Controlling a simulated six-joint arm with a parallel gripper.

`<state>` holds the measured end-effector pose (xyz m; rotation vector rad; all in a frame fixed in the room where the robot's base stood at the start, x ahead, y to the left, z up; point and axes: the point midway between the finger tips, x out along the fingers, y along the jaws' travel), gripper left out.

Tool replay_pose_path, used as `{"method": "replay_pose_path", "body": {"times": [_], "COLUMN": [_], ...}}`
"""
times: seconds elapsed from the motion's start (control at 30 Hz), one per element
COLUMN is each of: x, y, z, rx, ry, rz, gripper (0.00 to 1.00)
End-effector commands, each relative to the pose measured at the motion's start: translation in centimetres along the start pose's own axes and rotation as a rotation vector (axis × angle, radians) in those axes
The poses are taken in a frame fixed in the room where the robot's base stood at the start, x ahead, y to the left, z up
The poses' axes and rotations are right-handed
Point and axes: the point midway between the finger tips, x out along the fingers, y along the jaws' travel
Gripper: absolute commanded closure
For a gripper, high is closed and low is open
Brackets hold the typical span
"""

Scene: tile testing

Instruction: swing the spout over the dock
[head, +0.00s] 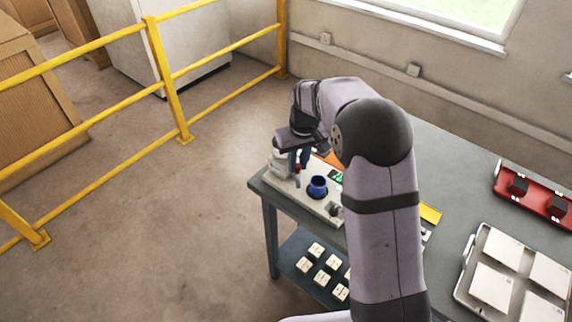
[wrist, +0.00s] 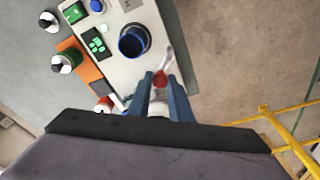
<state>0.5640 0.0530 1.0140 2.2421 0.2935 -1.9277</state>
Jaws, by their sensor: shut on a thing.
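A pale machine base (head: 325,208) sits on the table's near left corner and carries a round dark blue cup (head: 318,186), which looks like the dock. The cup also shows in the wrist view (wrist: 132,41) with its dark opening facing up. My gripper (wrist: 160,84) is shut on the spout, a thin pale bent tube (wrist: 168,56) with a red part at the fingertips. The spout's pale end lies beside the cup's rim, not over its opening. In the head view my gripper (head: 298,158) is left of the cup. The spout's rear part is hidden behind the fingers.
A green display (wrist: 95,41) and an orange mat (wrist: 67,62) with small jars lie beside the cup. A red rack (head: 535,195) and a white tray (head: 466,285) stand on the right of the table. A yellow railing (head: 165,75) runs at the left.

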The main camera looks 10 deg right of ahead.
Motion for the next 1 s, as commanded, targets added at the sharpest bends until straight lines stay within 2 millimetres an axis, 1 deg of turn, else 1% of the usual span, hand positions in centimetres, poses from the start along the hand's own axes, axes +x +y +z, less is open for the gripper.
{"method": "replay_pose_path", "body": {"times": [0.37, 0.77, 1.0], "x": [-0.1, -0.1, 0.0], "y": [0.1, 1.3, 1.4], "z": [-0.1, 0.1, 0.1], "rx": [0.0, 0.001, 0.0], "ry": [0.004, 0.003, 0.003], "rz": [0.001, 0.001, 0.001], "gripper": [0.98, 0.97, 0.98]}}
